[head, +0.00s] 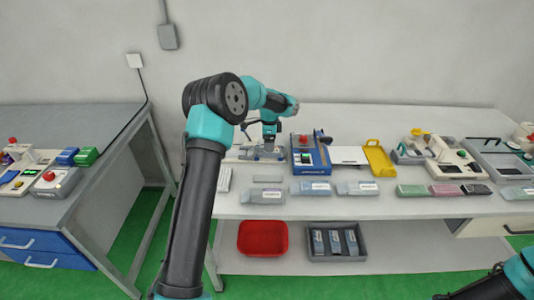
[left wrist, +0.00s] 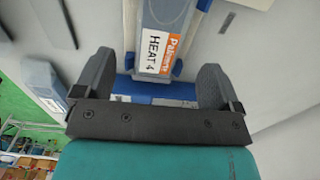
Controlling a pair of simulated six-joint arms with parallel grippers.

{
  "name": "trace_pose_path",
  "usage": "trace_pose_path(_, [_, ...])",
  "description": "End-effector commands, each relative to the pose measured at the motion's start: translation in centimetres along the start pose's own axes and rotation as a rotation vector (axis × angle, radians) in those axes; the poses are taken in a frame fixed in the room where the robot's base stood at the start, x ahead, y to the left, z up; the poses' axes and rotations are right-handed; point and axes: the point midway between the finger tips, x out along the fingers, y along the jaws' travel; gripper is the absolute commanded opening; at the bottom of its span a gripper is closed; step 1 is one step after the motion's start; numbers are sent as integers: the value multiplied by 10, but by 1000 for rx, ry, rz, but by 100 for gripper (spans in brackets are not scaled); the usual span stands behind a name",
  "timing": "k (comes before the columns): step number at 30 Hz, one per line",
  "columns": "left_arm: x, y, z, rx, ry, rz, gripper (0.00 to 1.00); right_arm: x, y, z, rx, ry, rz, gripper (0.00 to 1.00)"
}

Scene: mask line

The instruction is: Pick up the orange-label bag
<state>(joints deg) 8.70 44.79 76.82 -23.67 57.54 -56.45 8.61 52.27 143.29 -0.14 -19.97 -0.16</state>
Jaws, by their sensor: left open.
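A grey bag (left wrist: 155,18) with a white label marked orange and the words "HEAT 4" shows in the left wrist view. It lies between the blue-and-white side rails of a fixture, and its near end reaches the gap between my fingers. My left gripper (left wrist: 153,75) is open, with one grey finger on each side of that gap; I see nothing clamped. In the head view my left gripper (head: 268,149) points down at the back of the bench, left of a blue device (head: 310,158). The orange label cannot be made out there. Only part of my right arm shows at lower right.
Several grey pouches with white labels, such as one pouch (head: 265,195), lie along the bench front. Green, pink and dark packs (head: 446,190) lie to the right. A yellow tray (head: 379,160) stands behind. A red bin (head: 262,239) and grey crate (head: 337,256) sit on the lower shelf.

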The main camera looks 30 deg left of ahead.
Motion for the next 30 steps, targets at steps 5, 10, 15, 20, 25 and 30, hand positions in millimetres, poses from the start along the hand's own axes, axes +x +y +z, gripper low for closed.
trace_pose_path(5, [0,0,0,0,0,0,89,0,0,0,0,0,0,43])
trace_pose_path(10, [12,1,-1,0,-1,3,89,0,0,0,0,0,0,43])
trace_pose_path(15, [36,1,-2,-1,-1,3,89,0,0,0,0,0,0,43])
trace_pose_path(20, [50,2,-2,0,0,1,89,0,0,0,0,0,0,43])
trace_pose_path(25, [51,1,-3,0,1,0,89,0,0,0,0,0,0,43])
trace_pose_path(30, [51,1,-3,0,1,0,89,0,0,0,0,0,0,43])
